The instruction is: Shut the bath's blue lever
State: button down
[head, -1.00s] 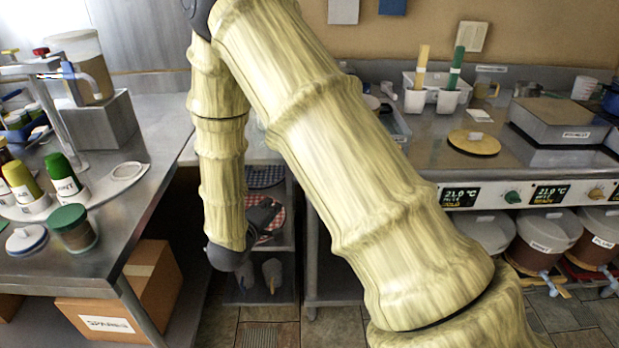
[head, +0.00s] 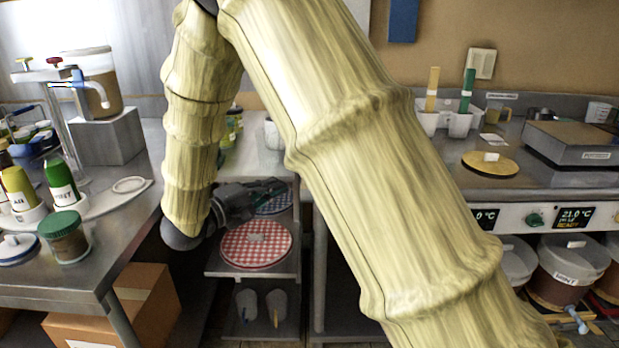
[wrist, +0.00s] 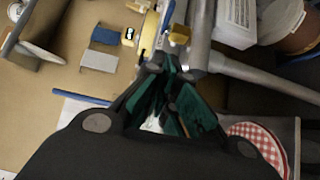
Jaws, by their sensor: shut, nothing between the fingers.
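My gripper (head: 268,188) is in front of the shelf unit between the two counters in the head view, above a red checkered lid. In the wrist view my gripper (wrist: 167,105) shows dark fingers with green pads, shut and empty. A blue lever-like part (head: 78,76) sits on the metal tap stand at the left counter, far from my gripper. A blue tap handle (head: 577,320) shows low on the right, under a bucket. I cannot tell which belongs to the bath. A thin blue part (wrist: 167,16) is ahead of the fingertips in the wrist view.
The red checkered lid (head: 257,243) lies on the shelf. The left counter holds green-capped jars (head: 62,182) and a brown-filled jug (head: 96,84). A cardboard box (head: 140,300) is below. Temperature displays (head: 575,217) line the right counter's front. My arm hides the middle.

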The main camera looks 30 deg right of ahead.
jog(key=s+b+x, duration=0.1)
jog(key=s+x, duration=0.1)
jog(key=x, duration=1)
jog(key=shift+s+d, duration=0.3)
jog(key=shift+d, duration=0.4)
jog(key=shift+s+n+t+p, duration=0.1)
jog(key=shift+n+t+p, duration=0.2)
jog(key=shift+t, duration=0.2)
